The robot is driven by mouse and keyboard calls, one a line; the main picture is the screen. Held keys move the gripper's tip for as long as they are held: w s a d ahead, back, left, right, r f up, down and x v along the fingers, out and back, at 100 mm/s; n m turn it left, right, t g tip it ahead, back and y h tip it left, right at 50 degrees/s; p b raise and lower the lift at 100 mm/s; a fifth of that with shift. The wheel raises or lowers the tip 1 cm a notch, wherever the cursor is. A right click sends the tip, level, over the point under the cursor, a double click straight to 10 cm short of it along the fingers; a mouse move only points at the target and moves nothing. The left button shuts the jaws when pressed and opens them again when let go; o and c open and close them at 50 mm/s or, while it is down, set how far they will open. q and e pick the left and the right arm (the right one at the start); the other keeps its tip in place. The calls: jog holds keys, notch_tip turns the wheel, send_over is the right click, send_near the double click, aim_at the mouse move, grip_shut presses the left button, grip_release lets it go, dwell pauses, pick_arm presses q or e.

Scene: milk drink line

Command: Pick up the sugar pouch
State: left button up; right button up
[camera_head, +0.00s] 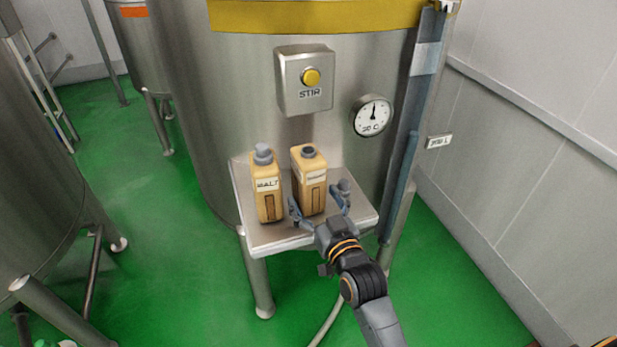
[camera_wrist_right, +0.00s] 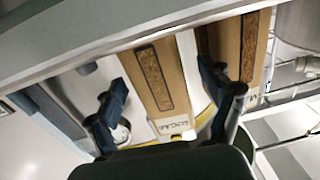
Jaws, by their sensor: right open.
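The sugar pouch (camera_head: 311,185) is a tan, upright container with a dark top, standing on the small metal shelf (camera_head: 282,239). My right gripper (camera_head: 316,202) is open in front of it, with a finger towards either side. In the right wrist view, the sugar pouch (camera_wrist_right: 165,85) shows between the two open fingers (camera_wrist_right: 168,100), with its label upside down. I cannot tell whether the fingers touch it. My left gripper is not in view.
A malt pouch (camera_head: 267,200) with a grey cap stands close to the left of the sugar pouch. The steel tank (camera_head: 235,110) with a stir button box (camera_head: 305,82) and a dial (camera_head: 373,116) rises behind.

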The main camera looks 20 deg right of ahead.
jog(key=w+p, duration=0.1)
jog(key=w, duration=0.3)
jog(key=shift+w+f, duration=0.1)
jog(key=shift+f, duration=0.05)
jog(key=shift+a, duration=0.1)
jog(key=shift+c, duration=0.4)
jog(key=c, duration=1.4)
grip_shut()
jog(key=shift+r, duration=0.2)
